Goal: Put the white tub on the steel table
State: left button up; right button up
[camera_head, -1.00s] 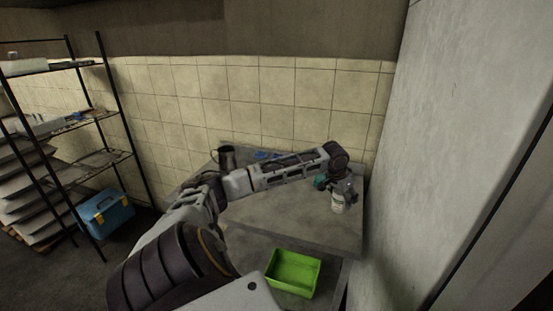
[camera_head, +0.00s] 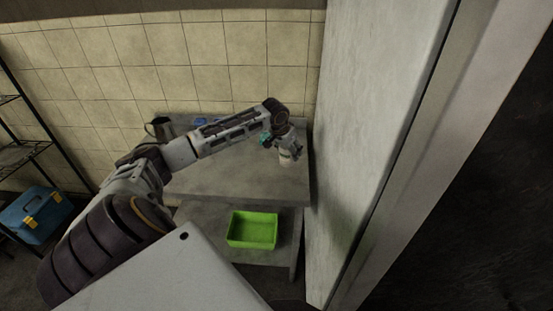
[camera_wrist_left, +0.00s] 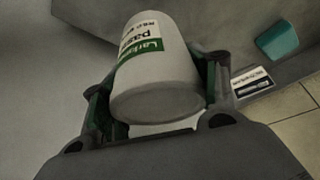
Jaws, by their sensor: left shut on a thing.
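The white tub (camera_head: 288,157) has a green and white label and is between the fingers of my left gripper (camera_head: 285,144). In the left wrist view the tub (camera_wrist_left: 158,82) fills the space between the two fingers of the gripper (camera_wrist_left: 155,110), which is shut on it. The steel table (camera_head: 225,178) has a grey top against the tiled wall. The tub is over the right part of the table; I cannot tell whether its base touches the top. My right gripper is not in view.
A green tray (camera_head: 252,231) sits on the table's lower shelf. A dark metal jug (camera_head: 160,128) and blue items (camera_head: 203,121) are at the back of the table. A teal object (camera_wrist_left: 278,40) shows in the wrist view. A grey wall (camera_head: 365,120) closes the right side. A blue toolbox (camera_head: 36,213) is at left.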

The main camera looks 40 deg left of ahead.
aim_at(282, 152)
pick_arm(q)
jog(key=shift+f, duration=1.95)
jog(key=shift+f, duration=2.5)
jog(key=o, duration=1.4)
jog(key=shift+s, duration=0.1)
jog(key=shift+o, duration=0.2)
jog(key=shift+v, duration=5.9)
